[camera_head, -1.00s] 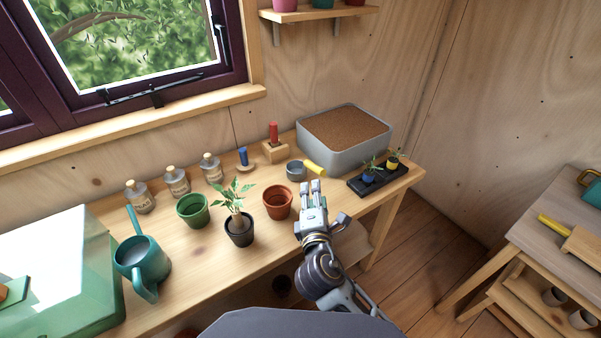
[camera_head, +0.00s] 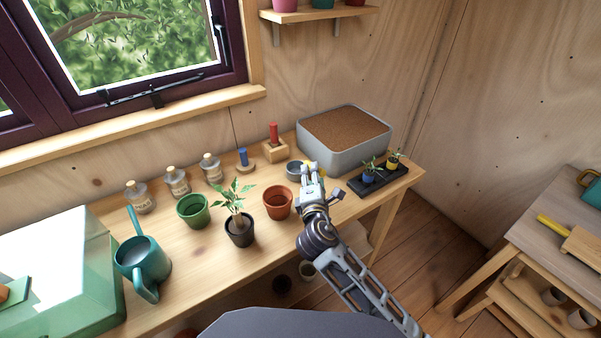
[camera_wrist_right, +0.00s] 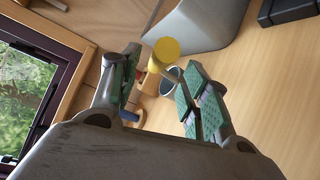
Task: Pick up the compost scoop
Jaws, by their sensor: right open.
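The compost scoop has a round grey cup (camera_head: 294,170) and a yellow handle, and rests on the wooden bench in front of the grey compost bin (camera_head: 344,159). In the head view my right gripper (camera_head: 310,167) covers most of the handle. In the right wrist view the yellow handle (camera_wrist_right: 167,49) points towards the camera, with the dark cup (camera_wrist_right: 171,79) beyond it. The right gripper's green-padded fingers (camera_wrist_right: 162,88) are open, one on each side of the scoop, with visible gaps. My left gripper is out of view.
A terracotta pot (camera_head: 278,203) stands just left of my right gripper. A black tray of seedlings (camera_head: 378,178) lies to its right. Wooden holders with a red tool (camera_head: 273,133) and a blue tool (camera_head: 243,157) stand behind left. A potted plant (camera_head: 239,229) stands nearer.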

